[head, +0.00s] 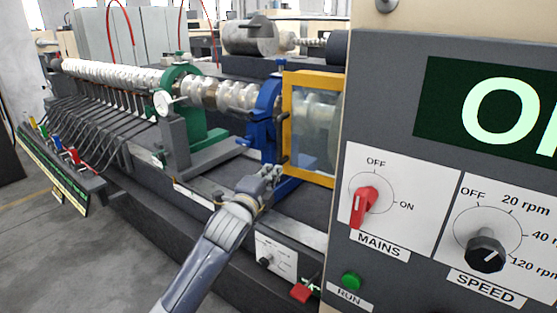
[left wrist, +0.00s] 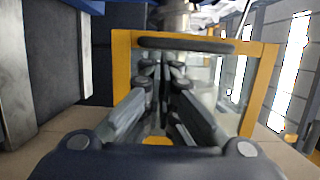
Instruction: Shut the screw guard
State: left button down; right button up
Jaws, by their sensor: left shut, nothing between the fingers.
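The screw guard (head: 287,105) is a yellow frame with a clear panel, beside the blue stand and left of the control cabinet. The screw shows through its panel. I cannot tell how far it is swung. In the left wrist view the guard's frame (left wrist: 122,75) fills the middle, with a dark bar handle (left wrist: 185,45) along its top edge. My left gripper (head: 272,174) is shut and empty, low by the guard's left edge. Its fingers (left wrist: 160,75) overlap the panel just below the handle in the wrist view; contact is unclear. My right gripper is not in view.
The control cabinet (head: 400,100) with a red MAINS switch (head: 364,205) and a SPEED knob (head: 486,252) stands close on the right. A blue stand (head: 268,115) and a green stand (head: 185,105) carry the screw (head: 235,95).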

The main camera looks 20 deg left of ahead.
aim_at(281, 160)
pick_arm(q)
jog(key=w, duration=0.3)
jog(key=w+p, duration=0.1)
jog(key=w, duration=0.2)
jog(key=shift+d, duration=0.2)
jog(key=shift+w, duration=0.15)
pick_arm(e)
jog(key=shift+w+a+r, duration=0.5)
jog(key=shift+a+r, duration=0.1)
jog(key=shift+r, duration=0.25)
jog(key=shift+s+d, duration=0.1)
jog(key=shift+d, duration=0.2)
pick_arm(q)
jog(key=shift+w+r+p, duration=0.1)
jog(key=shift+w+p, duration=0.2)
jog(key=shift+w, duration=0.1)
jog(key=shift+w+h, duration=0.3)
jog(key=shift+w, duration=0.15)
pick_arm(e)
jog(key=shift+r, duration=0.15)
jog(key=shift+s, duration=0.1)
